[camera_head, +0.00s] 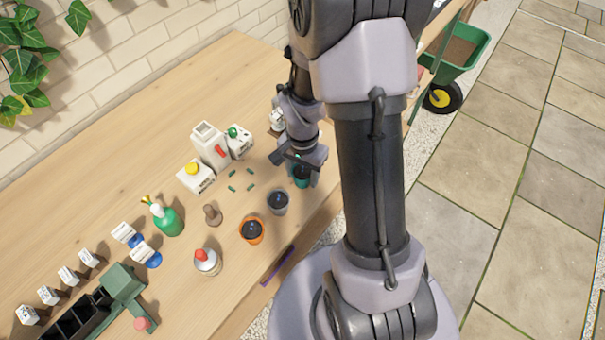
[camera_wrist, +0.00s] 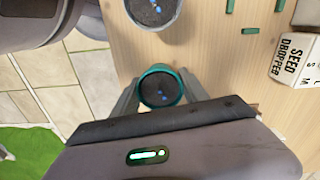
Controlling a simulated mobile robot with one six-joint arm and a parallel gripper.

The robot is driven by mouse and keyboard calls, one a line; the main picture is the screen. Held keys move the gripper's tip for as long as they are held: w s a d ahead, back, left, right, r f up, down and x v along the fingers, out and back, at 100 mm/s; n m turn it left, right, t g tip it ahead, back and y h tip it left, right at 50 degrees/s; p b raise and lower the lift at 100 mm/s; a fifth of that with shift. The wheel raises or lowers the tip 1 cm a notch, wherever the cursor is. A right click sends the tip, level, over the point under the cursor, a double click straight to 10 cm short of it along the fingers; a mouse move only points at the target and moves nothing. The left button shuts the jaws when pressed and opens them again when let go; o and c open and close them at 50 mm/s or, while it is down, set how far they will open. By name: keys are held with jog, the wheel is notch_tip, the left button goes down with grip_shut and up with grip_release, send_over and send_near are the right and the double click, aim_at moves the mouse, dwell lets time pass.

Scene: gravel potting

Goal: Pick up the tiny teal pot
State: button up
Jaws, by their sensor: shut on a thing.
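In the head view the teal pot (camera_head: 302,181) shows just under my gripper (camera_head: 301,172), near the table's front edge, partly hidden by the arm. I cannot tell whether its base touches the table.
A grey pot (camera_head: 278,202) and an orange pot (camera_head: 252,230) stand to the left on the wooden table (camera_head: 245,80).

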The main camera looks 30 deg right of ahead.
notch_tip(320, 180, up, 3)
jog(key=shift+r+p, duration=0.1)
jog(key=shift+p, duration=0.65)
jog(key=s+d+r+p, duration=0.1)
jog(key=s+d+p, duration=0.2)
jog(key=s+d, duration=0.8)
jog(key=n, duration=0.6)
send_near(303, 170)
notch_tip(303, 170, down, 5)
jog(key=s+d, duration=0.2)
jog(key=s, duration=0.1)
jog(key=w+a+r+n, duration=0.1)
jog(key=w+a+n, duration=0.2)
jog(key=a, duration=0.3)
jog(key=w+a+r+n+b, duration=0.1)
jog(key=w+a+r+n, duration=0.1)
jog(key=w+a, duration=0.3)
jog(key=shift+a+r+n, duration=0.15)
jog(key=shift+a+n, duration=0.45)
jog(key=shift+a, duration=0.35)
